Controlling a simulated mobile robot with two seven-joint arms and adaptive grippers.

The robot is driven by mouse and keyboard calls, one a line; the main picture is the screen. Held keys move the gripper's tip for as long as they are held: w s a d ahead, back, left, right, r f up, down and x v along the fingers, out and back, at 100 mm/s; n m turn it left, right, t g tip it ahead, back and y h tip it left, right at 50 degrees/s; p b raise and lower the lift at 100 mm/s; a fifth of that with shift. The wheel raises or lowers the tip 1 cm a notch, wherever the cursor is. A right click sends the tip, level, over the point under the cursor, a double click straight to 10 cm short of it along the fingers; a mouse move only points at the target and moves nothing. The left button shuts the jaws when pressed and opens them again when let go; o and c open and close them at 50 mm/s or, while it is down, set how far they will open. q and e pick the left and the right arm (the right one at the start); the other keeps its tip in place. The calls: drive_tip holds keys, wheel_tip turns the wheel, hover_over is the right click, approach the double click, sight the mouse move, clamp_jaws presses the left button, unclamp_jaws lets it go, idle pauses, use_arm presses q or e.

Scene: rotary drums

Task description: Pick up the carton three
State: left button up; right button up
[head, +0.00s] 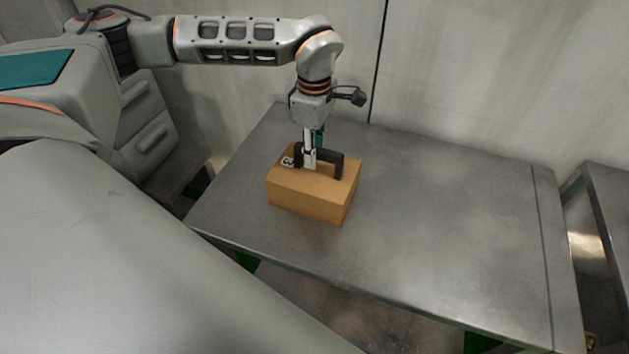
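The carton (310,197) is a brown box with a black handle (329,162) on top and a white label marked "3" at its top left. It sits on the grey metal table (430,230), towards the left end. My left gripper (309,163) points straight down at the handle, with one finger in front of the handle bar. The other finger is hidden, so I cannot tell whether they are closed on the handle. My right gripper is not in view.
The table is bare to the right of the carton. A pale wall (460,80) stands close behind it. Another metal table (605,205) is at the right edge. A grey drawer unit (148,130) stands to the left.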

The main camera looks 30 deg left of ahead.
use_arm(q)
clamp_jaws()
drive_tip(key=shift+r, duration=0.1)
drive_tip(key=shift+w+r, duration=0.1)
